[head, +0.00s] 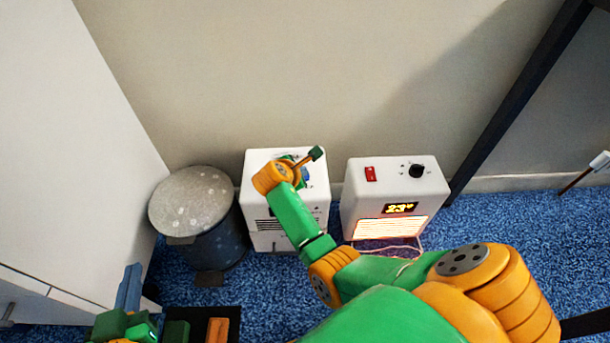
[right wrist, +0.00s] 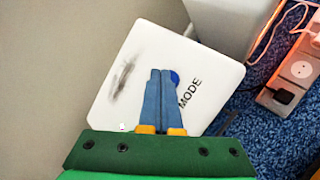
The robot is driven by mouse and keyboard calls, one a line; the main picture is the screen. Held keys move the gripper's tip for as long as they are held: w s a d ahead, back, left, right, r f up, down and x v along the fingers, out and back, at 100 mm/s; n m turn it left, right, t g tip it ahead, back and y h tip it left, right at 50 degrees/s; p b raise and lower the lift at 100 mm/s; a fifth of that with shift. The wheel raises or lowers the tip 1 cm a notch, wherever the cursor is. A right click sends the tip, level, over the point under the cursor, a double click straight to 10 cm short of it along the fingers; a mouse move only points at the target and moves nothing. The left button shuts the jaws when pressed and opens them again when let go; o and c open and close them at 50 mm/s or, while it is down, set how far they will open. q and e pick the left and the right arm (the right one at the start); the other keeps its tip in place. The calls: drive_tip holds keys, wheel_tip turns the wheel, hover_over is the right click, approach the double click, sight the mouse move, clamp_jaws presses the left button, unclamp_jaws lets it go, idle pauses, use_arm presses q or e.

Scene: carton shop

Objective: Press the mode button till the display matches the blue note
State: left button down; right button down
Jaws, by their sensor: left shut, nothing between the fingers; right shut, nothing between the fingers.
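The blue mode button (right wrist: 175,77) is on the white top of a box-shaped appliance (right wrist: 125,50), beside the word MODE. My right gripper (right wrist: 160,71) is shut and empty. Its fingertips overlap the button and partly hide it; I cannot tell if they touch it. In the head view my right arm reaches over this white appliance (head: 266,229), with the right gripper (head: 305,174) at its top. The arm covers part of its front, and I see no readable display on it. My left gripper (head: 131,288) is low at the left, shut and empty. I see no blue note.
A white heater (head: 347,203) with a lit display (head: 400,208) reading about 23, a red switch (head: 370,174) and a black knob (head: 416,171) stands to the right. A round bin (head: 205,225) stands left. A power strip (right wrist: 299,70) lies on blue carpet.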

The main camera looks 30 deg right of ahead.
drive_tip(key=shift+f, duration=0.3)
idle(0.5)
drive_tip(key=shift+r+p, duration=0.9)
drive_tip(key=shift+p, duration=0.4)
drive_tip(key=shift+f, duration=0.1)
wheel_tip(320, 180, up, 5)
drive_tip(key=p, duration=0.6)
